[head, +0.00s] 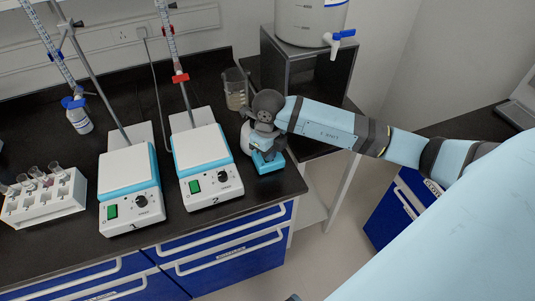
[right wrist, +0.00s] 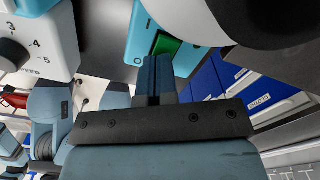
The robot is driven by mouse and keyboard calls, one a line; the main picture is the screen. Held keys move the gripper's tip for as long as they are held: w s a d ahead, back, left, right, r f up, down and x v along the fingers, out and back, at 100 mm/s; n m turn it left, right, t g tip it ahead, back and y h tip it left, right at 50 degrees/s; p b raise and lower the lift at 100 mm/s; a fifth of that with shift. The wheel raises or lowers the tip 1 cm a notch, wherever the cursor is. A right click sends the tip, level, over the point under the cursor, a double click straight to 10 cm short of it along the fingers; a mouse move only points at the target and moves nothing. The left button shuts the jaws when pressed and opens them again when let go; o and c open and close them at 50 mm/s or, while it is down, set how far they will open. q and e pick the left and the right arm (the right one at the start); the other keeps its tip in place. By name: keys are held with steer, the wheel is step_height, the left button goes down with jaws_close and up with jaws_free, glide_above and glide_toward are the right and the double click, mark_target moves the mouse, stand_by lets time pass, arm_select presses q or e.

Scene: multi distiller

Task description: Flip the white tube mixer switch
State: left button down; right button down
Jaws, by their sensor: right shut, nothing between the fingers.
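The tube mixer (head: 270,163) is a small white and light-blue device at the right front of the black bench, partly hidden by my right arm. In the right wrist view its blue face (right wrist: 142,34) carries a green switch (right wrist: 167,45) with an "O" mark beside it. My right gripper (right wrist: 156,60) is shut and empty, its fingertips at the lower edge of the switch. I cannot tell whether they touch it. In the head view the fingertips are hard to make out. My left gripper is not in view.
Two numbered hotplates, the nearer one (head: 204,160) just left of the mixer, have green switches and black knobs. A glass beaker (head: 235,90) stands behind. A tube rack (head: 45,197) and a bottle (head: 77,116) are at left. A white tank (head: 308,22) stands at back right.

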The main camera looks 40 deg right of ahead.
steer(key=shift+r+p, duration=2.05)
steer(key=shift+r, duration=1.4)
steer(key=shift+f, duration=0.1)
